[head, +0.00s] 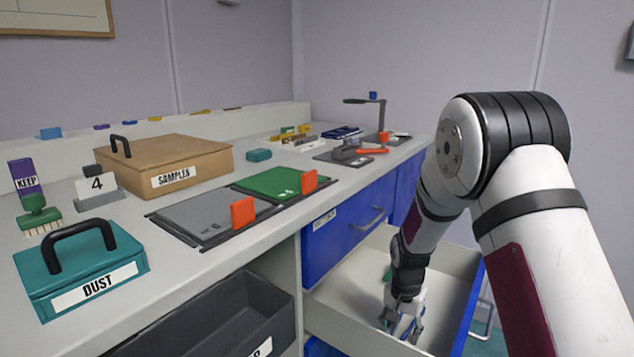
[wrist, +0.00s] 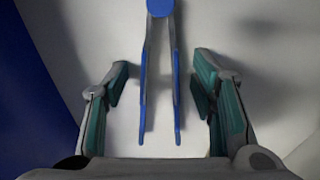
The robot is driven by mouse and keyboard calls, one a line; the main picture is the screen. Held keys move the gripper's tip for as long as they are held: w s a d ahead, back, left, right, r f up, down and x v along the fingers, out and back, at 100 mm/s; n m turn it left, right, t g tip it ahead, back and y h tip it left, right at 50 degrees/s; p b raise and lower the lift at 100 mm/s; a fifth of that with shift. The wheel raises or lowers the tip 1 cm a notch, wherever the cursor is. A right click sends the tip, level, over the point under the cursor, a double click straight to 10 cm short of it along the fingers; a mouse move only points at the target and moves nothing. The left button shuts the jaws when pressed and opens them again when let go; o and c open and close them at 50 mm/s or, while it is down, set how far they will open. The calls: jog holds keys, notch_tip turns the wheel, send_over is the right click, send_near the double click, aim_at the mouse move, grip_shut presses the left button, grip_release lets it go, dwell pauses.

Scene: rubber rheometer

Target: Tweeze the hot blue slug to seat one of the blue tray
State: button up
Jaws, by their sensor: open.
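Blue tweezers (wrist: 161,8) lie in the open drawer (head: 345,290), their two legs spread and pointing toward my gripper in the wrist view. My gripper (wrist: 161,88) is open, with one finger on each side of the tweezers' legs and visible gaps to both. In the head view my gripper (head: 402,322) reaches down into the drawer, and a bit of blue shows between its fingers. A dark blue tray-like item (head: 342,132) lies at the back of the bench. I cannot make out the hot blue slug with certainty.
On the bench are a grey plate (head: 198,215) and a green plate (head: 275,183) with orange tabs, a teal DUST box (head: 80,272) and a wooden SAMPLES box (head: 165,158). A stand (head: 367,101) rises at the far end. Drawer walls surround my gripper.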

jog(key=c, duration=0.7)
jog(key=shift+r, duration=0.15)
notch_tip(320, 180, up, 12)
jog(key=p, duration=0.8)
jog(key=shift+p, duration=0.4)
